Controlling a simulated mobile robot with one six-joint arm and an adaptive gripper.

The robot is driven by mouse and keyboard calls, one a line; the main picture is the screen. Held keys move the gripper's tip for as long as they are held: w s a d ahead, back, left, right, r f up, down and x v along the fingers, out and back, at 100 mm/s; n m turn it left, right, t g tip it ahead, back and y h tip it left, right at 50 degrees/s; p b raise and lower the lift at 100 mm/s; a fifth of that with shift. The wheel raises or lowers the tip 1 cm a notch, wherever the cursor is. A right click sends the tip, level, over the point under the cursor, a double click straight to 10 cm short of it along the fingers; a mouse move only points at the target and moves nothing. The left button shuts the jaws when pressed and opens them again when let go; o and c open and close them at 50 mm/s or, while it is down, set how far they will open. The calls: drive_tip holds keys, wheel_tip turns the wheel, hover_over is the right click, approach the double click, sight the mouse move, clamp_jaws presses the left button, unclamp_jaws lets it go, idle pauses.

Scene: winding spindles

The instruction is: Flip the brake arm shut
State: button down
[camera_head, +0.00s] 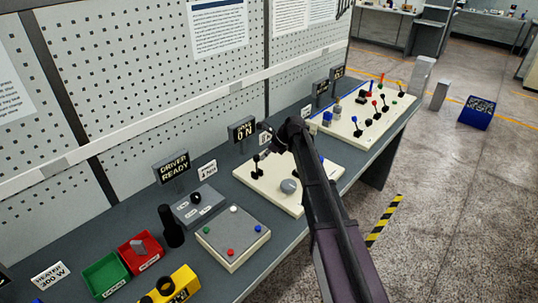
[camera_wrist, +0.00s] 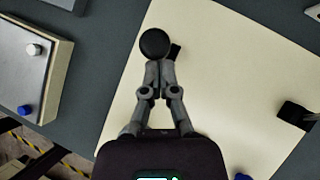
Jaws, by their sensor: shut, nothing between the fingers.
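A cream panel (camera_head: 262,182) lies on the bench with small black levers (camera_head: 257,160) and a grey round knob (camera_head: 289,186). In the wrist view, my gripper (camera_wrist: 158,66) is over this panel (camera_wrist: 225,70). Its fingers are shut together with nothing between them. A black ball knob (camera_wrist: 155,44) appears right at the fingertips, with a black base beside it; I cannot tell whether they touch. Another black lever (camera_wrist: 295,112) stands at the right. No label shows which lever is the brake arm. My arm hides part of the panel in the head view.
A grey box with coloured buttons (camera_head: 233,237) stands left of the panel. Red (camera_head: 141,252) and green (camera_head: 106,276) bins stand farther left. A display (camera_head: 242,130) stands behind the panel. Another cream panel with several levers (camera_head: 366,113) lies farther along the bench.

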drive_tip(key=w+a+g+h+p, duration=0.1)
drive_tip(key=w+a+g+h, duration=0.1)
drive_tip(key=a+h, duration=0.1)
drive_tip(key=shift+w+a+m+p, duration=0.2)
drive_tip(key=shift+w+m+p, duration=0.1)
drive_tip(key=shift+w+p, duration=0.1)
drive_tip(key=shift+a, duration=0.1)
idle(0.5)
drive_tip(key=shift+r, duration=0.1)
drive_tip(key=d+p+v, duration=0.1)
drive_tip(key=p+v, duration=1)
drive_tip(key=v, duration=0.2)
drive_tip(key=shift+d+f, duration=0.3)
drive_tip(key=shift+f, duration=0.05)
